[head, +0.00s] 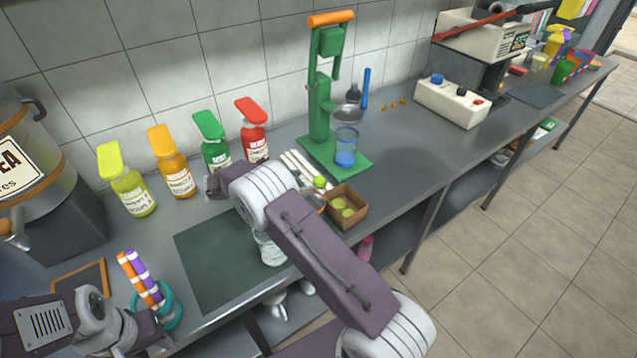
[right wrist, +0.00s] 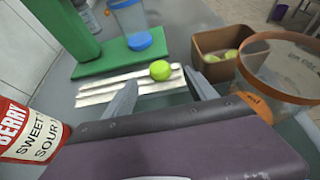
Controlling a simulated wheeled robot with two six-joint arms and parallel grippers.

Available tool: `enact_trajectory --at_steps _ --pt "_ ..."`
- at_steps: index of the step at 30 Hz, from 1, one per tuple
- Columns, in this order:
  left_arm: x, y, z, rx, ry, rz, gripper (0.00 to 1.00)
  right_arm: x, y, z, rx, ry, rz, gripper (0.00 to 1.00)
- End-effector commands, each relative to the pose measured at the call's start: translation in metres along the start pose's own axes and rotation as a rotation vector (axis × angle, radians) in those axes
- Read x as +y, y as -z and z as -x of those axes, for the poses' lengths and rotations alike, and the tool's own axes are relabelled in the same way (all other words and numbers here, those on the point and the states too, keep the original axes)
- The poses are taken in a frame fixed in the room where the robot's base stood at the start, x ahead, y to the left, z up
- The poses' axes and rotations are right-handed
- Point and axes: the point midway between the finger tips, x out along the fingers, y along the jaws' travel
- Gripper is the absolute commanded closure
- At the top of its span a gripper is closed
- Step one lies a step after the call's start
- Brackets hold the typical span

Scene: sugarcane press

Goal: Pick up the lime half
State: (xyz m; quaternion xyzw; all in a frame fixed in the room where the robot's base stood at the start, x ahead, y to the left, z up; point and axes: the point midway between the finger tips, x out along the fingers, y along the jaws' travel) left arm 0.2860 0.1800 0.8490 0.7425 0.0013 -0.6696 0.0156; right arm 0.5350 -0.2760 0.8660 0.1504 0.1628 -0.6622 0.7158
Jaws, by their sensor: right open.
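The lime half (head: 319,182) is a small bright green piece by the white strips on the counter, just behind the brown box. In the right wrist view the lime half (right wrist: 160,70) rests at the white strips (right wrist: 130,87), ahead of my right gripper (right wrist: 160,80). The fingers are open with nothing between them, and the lime shows beyond the gap between their tips. In the head view my right arm hides most of that gripper. My left gripper (head: 122,335) is at the lower left beside the teal ring holder; its fingers cannot be made out.
The brown box (head: 357,213) holds more green pieces. An orange-rimmed clear container (right wrist: 285,75) stands close to the right finger. The green press (head: 322,110) with a blue-based cup (head: 346,150) stands behind. The red bottle (right wrist: 28,130) is close on the left.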

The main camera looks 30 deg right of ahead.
Motion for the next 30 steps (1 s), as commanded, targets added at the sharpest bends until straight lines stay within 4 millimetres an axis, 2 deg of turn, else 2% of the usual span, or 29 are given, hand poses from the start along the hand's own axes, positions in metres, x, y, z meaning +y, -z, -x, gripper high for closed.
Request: enact_trajectory --at_steps 1,5,8,15,20,21,27,28,30 --pt "0.0 0.0 -0.001 0.0 0.0 0.0 0.64 -0.001 0.001 -0.007 0.001 0.002 0.001 0.34" --pt "0.0 0.0 -0.001 0.0 0.0 0.0 0.64 0.0 0.0 -0.011 0.0 0.001 0.001 0.34" --pt "0.0 0.0 -0.001 0.0 0.0 0.0 0.64 0.0 0.001 -0.021 0.0 0.002 0.002 0.34" --pt "0.0 0.0 -0.002 0.0 0.0 0.0 0.64 0.002 0.002 -0.06 0.001 0.001 0.0 0.34" --pt "0.0 0.0 -0.002 0.0 0.0 0.0 0.64 0.002 0.002 -0.061 0.001 -0.001 0.0 0.34" --pt "0.0 0.0 -0.002 0.0 0.0 0.0 0.64 0.002 0.002 -0.061 0.001 -0.001 0.0 0.37" --pt "0.0 0.0 -0.002 0.0 0.0 0.0 0.64 0.002 0.002 -0.061 0.001 -0.001 0.0 0.93" --pt "0.0 0.0 -0.002 0.0 0.0 0.0 0.64 0.002 0.002 -0.061 0.001 -0.001 0.0 0.98" --pt "0.0 0.0 -0.002 0.0 0.0 0.0 0.64 0.002 0.002 -0.061 0.001 -0.001 0.0 0.98"
